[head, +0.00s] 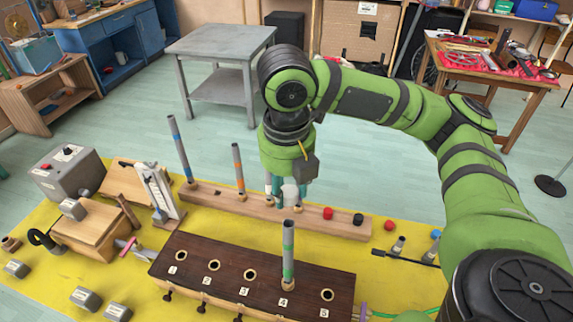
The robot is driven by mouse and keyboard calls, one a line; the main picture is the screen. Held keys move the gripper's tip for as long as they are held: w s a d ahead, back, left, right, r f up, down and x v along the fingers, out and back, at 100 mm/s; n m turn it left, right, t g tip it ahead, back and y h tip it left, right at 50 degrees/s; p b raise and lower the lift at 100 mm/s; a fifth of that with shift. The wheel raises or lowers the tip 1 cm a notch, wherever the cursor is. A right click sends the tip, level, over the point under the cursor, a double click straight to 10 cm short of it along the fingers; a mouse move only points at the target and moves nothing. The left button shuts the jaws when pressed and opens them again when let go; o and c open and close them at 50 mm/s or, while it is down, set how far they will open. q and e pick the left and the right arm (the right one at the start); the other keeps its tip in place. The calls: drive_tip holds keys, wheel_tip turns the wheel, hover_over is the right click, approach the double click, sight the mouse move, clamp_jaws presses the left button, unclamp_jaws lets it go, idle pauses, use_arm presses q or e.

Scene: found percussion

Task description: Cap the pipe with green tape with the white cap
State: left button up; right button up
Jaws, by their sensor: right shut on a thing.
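The pipe with green tape (288,248) stands upright in the hole marked 4 of the dark wooden block (225,282). Its top end looks open. My right gripper (285,192) points down behind and above the pipe's top in the head view, in front of the light wooden rack (212,196). It is shut on the white cap (290,192), which shows at its fingertips. The cap appears apart from the pipe. My left gripper is out of view.
Pipes with blue tape (178,147) and orange tape (238,167) stand in the light rack. A red cap (327,213) and a black cap (358,218) sit at its right. A grey box (66,172) and wooden boxes stand at left on the yellow mat (35,222).

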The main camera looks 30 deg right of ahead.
drive_tip(key=shift+s+a, duration=0.2)
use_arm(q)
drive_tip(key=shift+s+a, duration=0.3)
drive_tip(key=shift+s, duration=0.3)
use_arm(e)
drive_tip(key=shift+w+f+b, duration=0.1)
drive_tip(key=shift+f+b, duration=0.4)
drive_tip(key=shift+f, duration=0.35)
drive_tip(key=shift+f+b, duration=0.7)
drive_tip(key=shift+f, duration=1.4)
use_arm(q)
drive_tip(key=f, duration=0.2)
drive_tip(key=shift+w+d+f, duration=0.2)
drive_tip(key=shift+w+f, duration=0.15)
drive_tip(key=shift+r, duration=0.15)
use_arm(e)
drive_tip(key=shift+r, duration=0.1)
drive_tip(key=shift+n, duration=0.3)
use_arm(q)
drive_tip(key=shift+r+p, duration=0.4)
